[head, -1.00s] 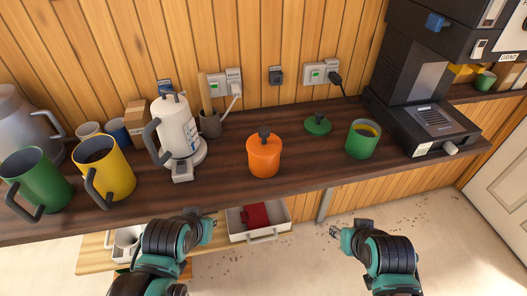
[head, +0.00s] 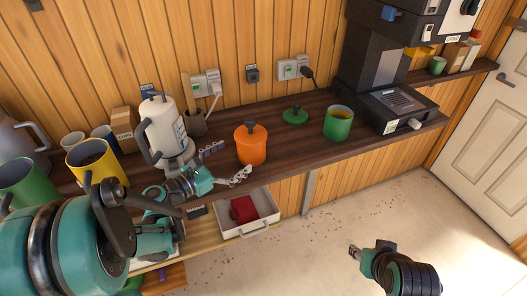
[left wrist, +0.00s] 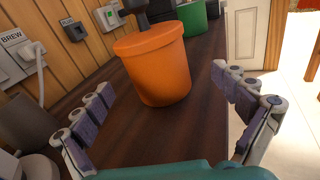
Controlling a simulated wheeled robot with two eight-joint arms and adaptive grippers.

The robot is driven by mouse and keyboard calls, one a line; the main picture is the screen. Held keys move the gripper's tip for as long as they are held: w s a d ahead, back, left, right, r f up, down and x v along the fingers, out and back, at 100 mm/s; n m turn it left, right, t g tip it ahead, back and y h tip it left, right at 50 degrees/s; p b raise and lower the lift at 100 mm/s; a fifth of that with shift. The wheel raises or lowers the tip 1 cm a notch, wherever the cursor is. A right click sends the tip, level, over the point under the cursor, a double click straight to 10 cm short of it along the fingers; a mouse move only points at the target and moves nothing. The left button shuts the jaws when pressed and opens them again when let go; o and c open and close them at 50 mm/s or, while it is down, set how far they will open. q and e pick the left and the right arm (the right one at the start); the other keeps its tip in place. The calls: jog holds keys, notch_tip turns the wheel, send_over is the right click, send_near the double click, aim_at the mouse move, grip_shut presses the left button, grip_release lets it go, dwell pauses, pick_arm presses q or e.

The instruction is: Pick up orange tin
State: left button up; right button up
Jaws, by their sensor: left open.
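The orange tin (head: 251,148) stands upright on the dark wooden counter, with a dark knob on its lid. It also shows in the left wrist view (left wrist: 154,67), between and beyond the fingers. My left gripper (head: 226,162) is open just to the left of the tin, at about its height. In the left wrist view the open fingers (left wrist: 165,105) spread to either side of the tin's near face, and nothing is between them. My right gripper (head: 354,252) is low at the right, over the floor, away from the counter; its jaw state is unclear.
A white kettle (head: 164,130) stands close to the left of the tin. A coffee machine (head: 395,108) is further right. An open drawer (head: 262,224) holds a red item below.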

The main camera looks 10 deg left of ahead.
aim_at(251, 144)
pick_arm(q)
jog(key=shift+w+a+r+n, duration=0.15)
jog(key=shift+a+n, duration=0.05)
jog(key=shift+n, duration=0.1)
jog(key=shift+w+d+r+t, duration=0.1)
jog(key=shift+w+d+t, duration=0.05)
jog(key=shift+t, duration=0.15)
jog(key=b+x, duration=0.1)
jog(key=x, duration=0.2)
jog(key=b+x, duration=0.1)
jog(key=x, duration=0.3)
jog(key=shift+w+f, duration=0.1)
jog(key=shift+f, duration=0.1)
jog(key=c, duration=1.5)
